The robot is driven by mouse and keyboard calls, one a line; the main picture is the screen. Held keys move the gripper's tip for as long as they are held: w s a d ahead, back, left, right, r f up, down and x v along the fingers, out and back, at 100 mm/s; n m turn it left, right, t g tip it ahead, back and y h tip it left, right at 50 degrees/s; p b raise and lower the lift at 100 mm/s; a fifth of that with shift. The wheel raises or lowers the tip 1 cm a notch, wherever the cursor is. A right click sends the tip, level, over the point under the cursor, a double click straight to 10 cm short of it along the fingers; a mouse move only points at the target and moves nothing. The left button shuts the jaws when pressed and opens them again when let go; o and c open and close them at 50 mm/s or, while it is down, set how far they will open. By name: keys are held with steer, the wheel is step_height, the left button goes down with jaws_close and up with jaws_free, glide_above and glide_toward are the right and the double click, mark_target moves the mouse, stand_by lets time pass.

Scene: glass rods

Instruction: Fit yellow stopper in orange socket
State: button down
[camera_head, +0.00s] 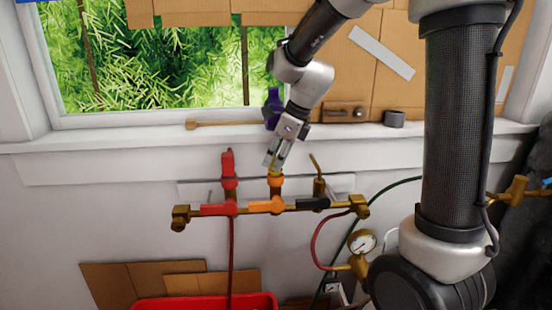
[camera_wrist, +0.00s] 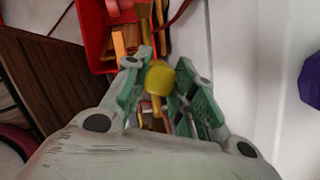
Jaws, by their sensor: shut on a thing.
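My gripper (camera_head: 272,164) reaches down from above to the pipe manifold under the window sill and is shut on the yellow stopper. The yellow stopper (camera_wrist: 159,76) sits between the green-padded fingers in the wrist view, with a narrower stem showing below its rounded head. In the head view only a little yellow shows at the fingertips, directly above the orange socket (camera_head: 276,181). The stopper and socket look very close or touching; I cannot tell whether the stopper is inside. The socket is not clear in the wrist view.
A red bin (camera_head: 205,302) stands below. A pressure gauge (camera_head: 362,243) hangs lower right. A purple object (camera_head: 273,107) is near the sill.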

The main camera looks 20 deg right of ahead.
steer(key=shift+f, duration=0.55)
steer(key=c, duration=1.5)
jaws_free()
steer(key=shift+o, duration=0.2)
steer(key=v, duration=1.1)
